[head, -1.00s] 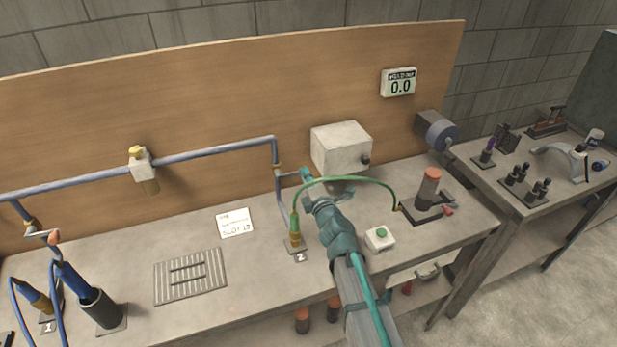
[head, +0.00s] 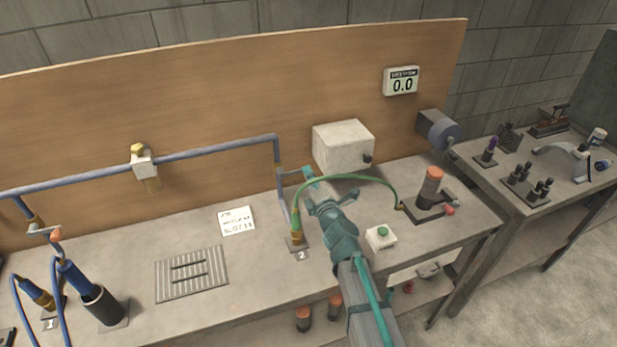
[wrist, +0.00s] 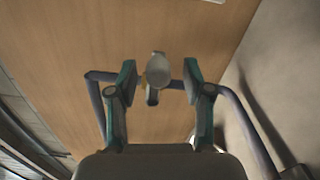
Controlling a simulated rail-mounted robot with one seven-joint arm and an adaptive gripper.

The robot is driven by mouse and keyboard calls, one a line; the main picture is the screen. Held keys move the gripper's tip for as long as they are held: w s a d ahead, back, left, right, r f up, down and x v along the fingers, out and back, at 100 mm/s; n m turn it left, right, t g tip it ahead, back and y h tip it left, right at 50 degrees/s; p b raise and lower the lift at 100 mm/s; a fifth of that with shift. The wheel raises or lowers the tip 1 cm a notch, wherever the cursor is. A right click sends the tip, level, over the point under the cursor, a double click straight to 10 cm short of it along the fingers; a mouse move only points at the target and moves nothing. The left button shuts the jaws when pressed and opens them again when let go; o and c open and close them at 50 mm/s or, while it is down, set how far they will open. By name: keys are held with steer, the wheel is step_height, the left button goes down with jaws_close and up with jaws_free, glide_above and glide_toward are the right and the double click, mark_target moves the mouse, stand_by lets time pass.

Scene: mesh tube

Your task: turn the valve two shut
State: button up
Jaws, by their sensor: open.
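Valve two (head: 281,171) is on the downward leg of the blue pipe, above the plate marked 2 (head: 301,256). Its lever points right, toward my gripper (head: 323,190). In the wrist view the pale rounded end of the lever (wrist: 158,70) shows between the two teal fingers of my gripper (wrist: 157,86). My gripper is open, with a gap on both sides of the lever end. I cannot tell how far the fingertips reach along it. The valve body is mostly hidden behind the lever end in the wrist view.
A green hose (head: 350,178) arches close by my gripper. A grey box (head: 343,146) on the board is just behind it. A white box with a green button (head: 380,237) sits to the right. Valve one (head: 45,232) is far left. The display (head: 402,82) reads 0.0.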

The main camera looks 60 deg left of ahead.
steer(key=v, duration=1)
steer(key=shift+d, duration=0.3)
